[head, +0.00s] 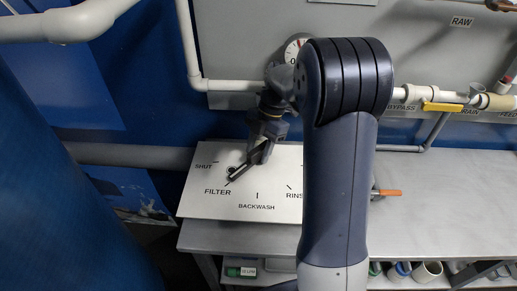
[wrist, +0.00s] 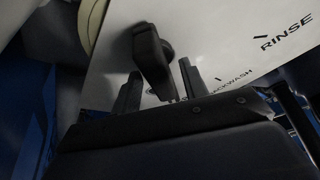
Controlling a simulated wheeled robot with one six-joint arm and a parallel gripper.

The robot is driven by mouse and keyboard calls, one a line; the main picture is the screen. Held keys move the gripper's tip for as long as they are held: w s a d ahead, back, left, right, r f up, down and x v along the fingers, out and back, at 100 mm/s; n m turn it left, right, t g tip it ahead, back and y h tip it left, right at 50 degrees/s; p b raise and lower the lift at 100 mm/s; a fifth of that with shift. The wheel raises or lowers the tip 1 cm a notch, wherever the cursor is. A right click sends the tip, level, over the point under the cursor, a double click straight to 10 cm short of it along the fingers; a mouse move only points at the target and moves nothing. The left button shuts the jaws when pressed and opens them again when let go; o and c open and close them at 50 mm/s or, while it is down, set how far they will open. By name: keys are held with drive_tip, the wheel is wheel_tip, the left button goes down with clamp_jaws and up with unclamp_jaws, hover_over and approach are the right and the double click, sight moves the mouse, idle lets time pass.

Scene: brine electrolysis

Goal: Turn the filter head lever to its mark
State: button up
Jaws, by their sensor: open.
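The white panel (head: 215,207) with the words SHUT, FILTER, BACKWASH and RINSE lies on the bench left of my arm. The dark filter head lever (head: 240,172) is on it, partly hidden by my gripper, with its lower-left end close to the FILTER tick. My gripper (head: 256,154) reaches down at the lever. In the wrist view the black lever (wrist: 152,55) stands between the two fingers of my gripper (wrist: 158,84). The fingers are open, with the lever between them and not clamped. The BACKWASH and RINSE words show to its right.
The grey bench (head: 440,185) has free room on the right. An orange-handled item (head: 385,192) lies beside my arm. A yellow handle (head: 442,107) and white pipes run along the back wall. A gauge (head: 293,50) is partly hidden. Containers stand on the shelf below.

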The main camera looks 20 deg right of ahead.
drive_tip(key=v, duration=1)
drive_tip(key=shift+w+d+r, duration=0.1)
drive_tip(key=shift+d+r, duration=0.05)
drive_tip(key=shift+r, duration=0.15)
drive_tip(key=x, duration=1.1)
